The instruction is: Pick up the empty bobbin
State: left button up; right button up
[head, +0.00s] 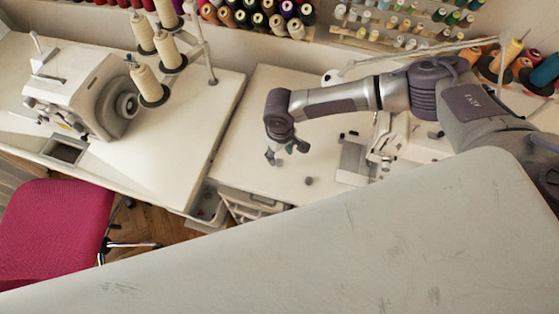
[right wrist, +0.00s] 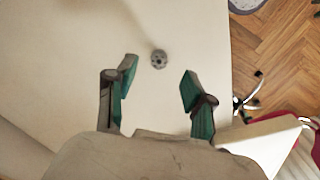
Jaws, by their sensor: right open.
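A small round grey bobbin (right wrist: 159,59) lies on the pale table top in the right wrist view. Its face shows a central hole with smaller holes around it, and no thread is visible on it. A small dark round piece near the table's front edge in the head view (head: 309,181) looks like the same bobbin. My right gripper (right wrist: 158,82) is open and empty, with its teal-lined fingers apart. The bobbin shows beyond the fingertips, between their lines. In the head view the right gripper (head: 284,154) hangs over the table, up and left of the bobbin. My left gripper is out of view.
A white sewing machine (head: 385,140) stands right of my gripper, with small dark pieces near it. A second machine (head: 95,90) and thread cones (head: 147,82) are on the left table. A pink chair (head: 55,230) stands at lower left. Table around the bobbin is clear.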

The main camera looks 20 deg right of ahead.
aim_at(280, 160)
notch_tip(280, 160, down, 5)
jog(key=shift+r+p, duration=0.1)
jog(key=shift+p, duration=0.35)
jog(key=c, duration=0.8)
